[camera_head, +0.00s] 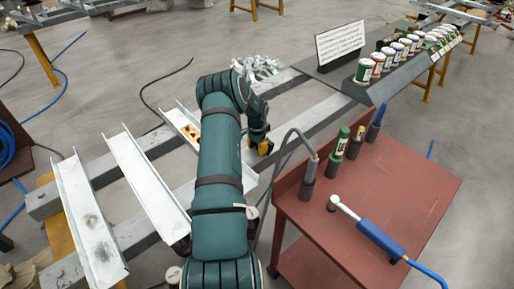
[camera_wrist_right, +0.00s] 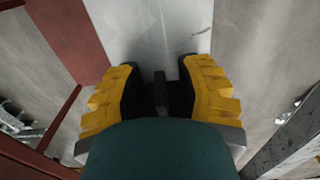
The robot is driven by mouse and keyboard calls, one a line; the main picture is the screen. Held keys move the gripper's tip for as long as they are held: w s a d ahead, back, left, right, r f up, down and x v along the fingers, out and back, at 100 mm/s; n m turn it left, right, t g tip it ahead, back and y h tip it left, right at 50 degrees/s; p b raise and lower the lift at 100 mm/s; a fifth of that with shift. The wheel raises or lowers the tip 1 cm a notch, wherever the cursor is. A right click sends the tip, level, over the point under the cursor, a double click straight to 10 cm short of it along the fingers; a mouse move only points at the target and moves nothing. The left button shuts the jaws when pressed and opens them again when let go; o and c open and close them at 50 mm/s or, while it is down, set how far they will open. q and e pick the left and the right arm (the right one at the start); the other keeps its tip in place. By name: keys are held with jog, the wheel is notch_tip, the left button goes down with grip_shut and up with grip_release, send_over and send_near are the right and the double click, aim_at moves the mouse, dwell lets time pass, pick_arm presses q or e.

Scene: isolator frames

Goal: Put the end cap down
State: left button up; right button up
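My right arm reaches away from me in the camera_head view, and its gripper (camera_head: 263,147) hangs beside the right side of the third pale metal channel (camera_head: 250,178), left of the red cart. In the right wrist view the gripper's (camera_wrist_right: 160,88) two yellow fingers with black pads are apart. A small dark piece with an upright rib (camera_wrist_right: 160,90) shows between the pads; I cannot tell whether it is the end cap or part of the gripper, or whether the pads touch it. A pale surface (camera_wrist_right: 160,30) lies beyond the fingertips. My left gripper is not in view.
Two more pale channels (camera_head: 132,178) (camera_head: 86,215) lie across grey beams (camera_head: 310,117) at the left. The red cart (camera_head: 400,175) at the right bears a blue-handled tool (camera_head: 375,238) and upright holders. A dark shelf with several cans (camera_head: 365,71) stands behind.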

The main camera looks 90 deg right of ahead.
jog(key=shift+r, duration=0.15)
jog(key=shift+r, duration=0.25)
notch_tip(320, 180, up, 12)
jog(key=p, duration=0.2)
jog(key=shift+f, duration=0.2)
dwell(0.5)
